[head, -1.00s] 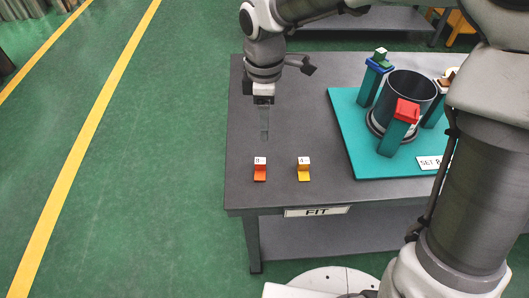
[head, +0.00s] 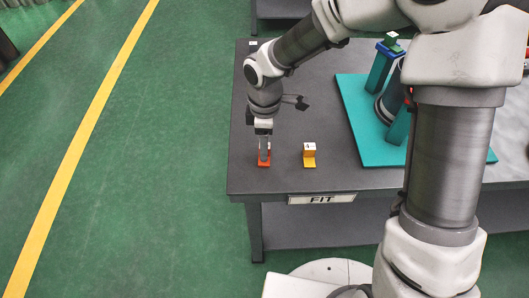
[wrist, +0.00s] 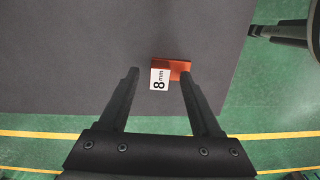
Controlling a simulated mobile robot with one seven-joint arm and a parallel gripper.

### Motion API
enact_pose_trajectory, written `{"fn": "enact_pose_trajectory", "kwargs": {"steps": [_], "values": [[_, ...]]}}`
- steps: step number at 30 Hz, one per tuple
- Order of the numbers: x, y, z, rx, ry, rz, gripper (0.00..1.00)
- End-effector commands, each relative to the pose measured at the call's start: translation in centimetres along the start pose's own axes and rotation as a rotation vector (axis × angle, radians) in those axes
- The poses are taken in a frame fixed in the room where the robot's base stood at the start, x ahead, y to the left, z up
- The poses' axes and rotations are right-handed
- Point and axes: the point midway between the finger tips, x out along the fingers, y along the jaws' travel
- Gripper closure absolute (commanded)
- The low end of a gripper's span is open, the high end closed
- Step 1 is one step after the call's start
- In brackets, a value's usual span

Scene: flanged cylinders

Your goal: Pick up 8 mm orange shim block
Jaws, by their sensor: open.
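The orange shim block (wrist: 178,66) lies on the dark grey table near its front left corner. In the wrist view my gripper (wrist: 158,72) is open, with one finger to each side of the block's line and the block near the fingertips. I cannot tell how far above the block the fingertips are.
A yellow shim block (head: 309,160) stands to the right of the orange one. A teal board (head: 372,150) with teal posts and a dark cylinder lies further right, partly hidden by my arm. The table's front edge carries a "FIT" label (head: 321,199).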

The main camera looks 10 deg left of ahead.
Motion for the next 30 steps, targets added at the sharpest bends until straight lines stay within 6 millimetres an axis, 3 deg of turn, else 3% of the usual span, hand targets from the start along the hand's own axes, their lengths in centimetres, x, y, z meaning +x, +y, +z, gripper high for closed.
{"fn": "enact_pose_trajectory", "kwargs": {"steps": [7, 18, 30], "values": [[0.49, 0.03, 0.0, -0.001, 0.0, 0.002, 0.35], [0.47, 0.02, 0.0, -0.001, 0.0, 0.001, 1.0], [0.39, 0.03, -0.01, -0.001, 0.0, 0.002, 1.0]]}}
